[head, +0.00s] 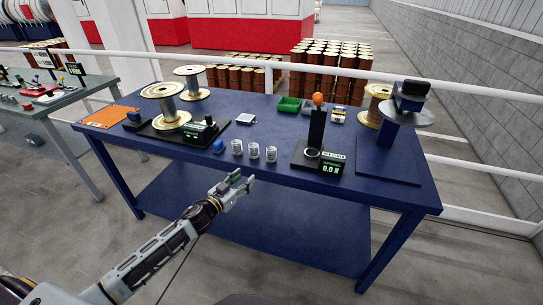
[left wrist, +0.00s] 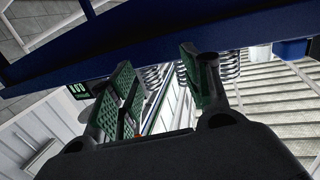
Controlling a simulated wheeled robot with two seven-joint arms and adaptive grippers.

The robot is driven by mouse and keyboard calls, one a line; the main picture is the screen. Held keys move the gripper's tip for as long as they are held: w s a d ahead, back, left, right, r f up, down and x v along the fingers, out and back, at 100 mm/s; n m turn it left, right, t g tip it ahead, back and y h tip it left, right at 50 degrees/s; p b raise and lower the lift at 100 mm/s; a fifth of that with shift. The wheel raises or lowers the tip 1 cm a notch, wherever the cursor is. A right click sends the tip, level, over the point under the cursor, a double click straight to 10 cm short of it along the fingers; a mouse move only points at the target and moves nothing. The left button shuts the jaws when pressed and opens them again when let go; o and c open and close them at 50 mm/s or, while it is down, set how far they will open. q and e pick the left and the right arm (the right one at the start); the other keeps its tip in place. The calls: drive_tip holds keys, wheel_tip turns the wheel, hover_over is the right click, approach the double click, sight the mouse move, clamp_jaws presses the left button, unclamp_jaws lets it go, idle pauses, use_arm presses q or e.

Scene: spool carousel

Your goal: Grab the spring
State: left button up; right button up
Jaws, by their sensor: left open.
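Three silver coil springs stand upright in a row on the blue table: the left one (head: 237,147), the middle one (head: 254,151) and the right one (head: 271,153). My left gripper (head: 234,184) is open and empty, in front of the table's near edge and apart from the springs. In the left wrist view, its green-padded fingers (left wrist: 158,72) are spread. There, one spring (left wrist: 230,65) shows right of the fingers and another (left wrist: 151,76) shows between them; a further coil is partly hidden by the right finger. My right gripper is not in view.
A blue knob (head: 218,146) sits left of the springs. A force gauge stand with an orange ball (head: 318,99) and green display stands to their right. The front table strip is clear.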

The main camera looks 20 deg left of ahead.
use_arm(q)
drive_tip(key=h, duration=0.1)
approach(268, 155)
drive_tip(key=s+a, duration=0.1)
drive_tip(key=s, duration=0.1)
drive_tip(key=shift+m, duration=0.3)
drive_tip(key=shift+p+x, duration=0.35)
drive_tip(key=shift+x, duration=4.05)
drive_tip(key=shift+f, duration=0.15)
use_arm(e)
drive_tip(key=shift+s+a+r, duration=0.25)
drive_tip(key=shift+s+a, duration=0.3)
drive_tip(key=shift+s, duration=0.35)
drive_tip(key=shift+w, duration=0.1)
